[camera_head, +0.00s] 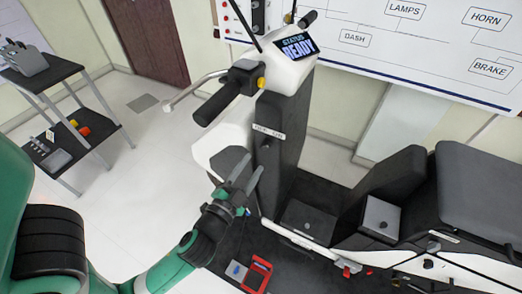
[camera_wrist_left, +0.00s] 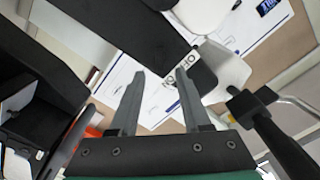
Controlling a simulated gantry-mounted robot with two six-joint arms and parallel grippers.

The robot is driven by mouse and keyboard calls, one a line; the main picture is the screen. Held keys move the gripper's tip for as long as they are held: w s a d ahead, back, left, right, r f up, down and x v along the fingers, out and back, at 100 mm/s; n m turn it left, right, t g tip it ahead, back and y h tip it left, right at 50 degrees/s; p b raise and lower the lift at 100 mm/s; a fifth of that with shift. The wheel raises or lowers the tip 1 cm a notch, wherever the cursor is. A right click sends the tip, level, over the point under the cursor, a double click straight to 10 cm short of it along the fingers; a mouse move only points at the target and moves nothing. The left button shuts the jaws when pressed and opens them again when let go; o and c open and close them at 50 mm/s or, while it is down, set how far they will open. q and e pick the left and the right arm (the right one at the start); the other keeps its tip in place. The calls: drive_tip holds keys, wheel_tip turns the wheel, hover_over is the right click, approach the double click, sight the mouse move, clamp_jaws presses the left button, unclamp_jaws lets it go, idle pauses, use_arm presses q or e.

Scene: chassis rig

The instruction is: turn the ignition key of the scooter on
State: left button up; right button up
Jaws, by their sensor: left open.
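The scooter (camera_head: 283,125) stands in the middle of the head view, with a black front column below its dash. A small pale label (camera_head: 268,130) sits on that column, and a small dark spot just under it may be the ignition key, too small to tell. In the left wrist view the lettered label (camera_wrist_left: 182,65) shows just beyond the fingertips; I cannot make out the key there. My left gripper (camera_head: 253,163) is open and empty, pointing up toward the column, a little below the label. My right gripper is not in view.
The handlebar grip (camera_head: 218,102) juts out left above my left gripper. A red-framed item (camera_head: 257,274) lies on the dark mat below. A small dark cart (camera_head: 60,95) stands at the far left. The floor between cart and scooter is clear.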

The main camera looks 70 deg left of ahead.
sight(264, 148)
use_arm(q)
drive_tip(key=x, duration=0.6)
drive_tip(key=shift+w+a, duration=0.1)
clamp_jaws()
drive_tip(key=shift+r+p, duration=0.1)
drive_tip(key=shift+p, duration=0.2)
